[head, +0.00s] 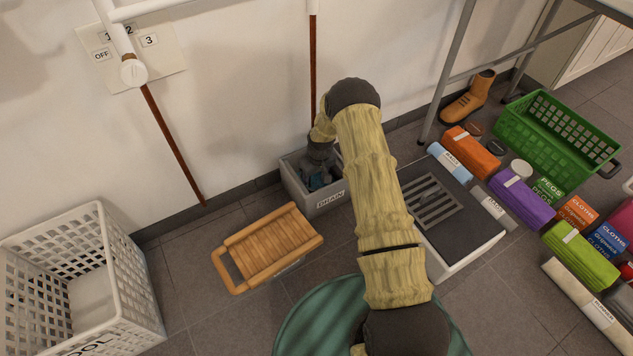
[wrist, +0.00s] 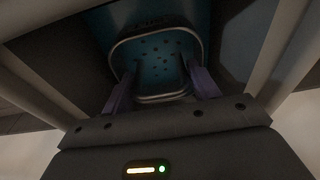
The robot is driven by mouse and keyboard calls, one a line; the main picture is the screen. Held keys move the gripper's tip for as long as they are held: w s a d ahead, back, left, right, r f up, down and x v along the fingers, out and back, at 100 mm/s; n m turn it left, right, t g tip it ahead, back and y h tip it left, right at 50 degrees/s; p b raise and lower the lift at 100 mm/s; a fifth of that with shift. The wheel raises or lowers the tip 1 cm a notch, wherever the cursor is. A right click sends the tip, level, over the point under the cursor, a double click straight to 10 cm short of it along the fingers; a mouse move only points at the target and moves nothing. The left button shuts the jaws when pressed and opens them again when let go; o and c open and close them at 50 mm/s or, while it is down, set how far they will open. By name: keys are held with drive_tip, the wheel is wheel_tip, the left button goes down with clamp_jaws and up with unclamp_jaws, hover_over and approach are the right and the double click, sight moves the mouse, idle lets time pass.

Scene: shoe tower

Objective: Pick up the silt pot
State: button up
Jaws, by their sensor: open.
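The silt pot appears to be the teal vessel with a pale rim and a perforated bottom (wrist: 155,52) in the wrist view. A little blue shows inside the grey box labelled DRAIN (head: 331,200) in the head view, largely hidden by my gripper (head: 320,172). My gripper reaches down into the box from above. In the wrist view its two purple fingers (wrist: 160,75) are apart, one near each side of the pot. I cannot tell whether they touch it or whether the tips lie inside its rim.
A wooden slatted rack (head: 268,248) lies left of the box, and a white basket (head: 130,270) stands farther left. A grated drain unit (head: 465,235) stands to the right. Beyond it are several wrapped bundles, a green crate (head: 555,135) and a tan boot (head: 468,98).

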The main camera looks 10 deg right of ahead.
drive_tip(key=c, duration=0.8)
wheel_tip(320, 180, up, 18)
drive_tip(key=p, duration=1)
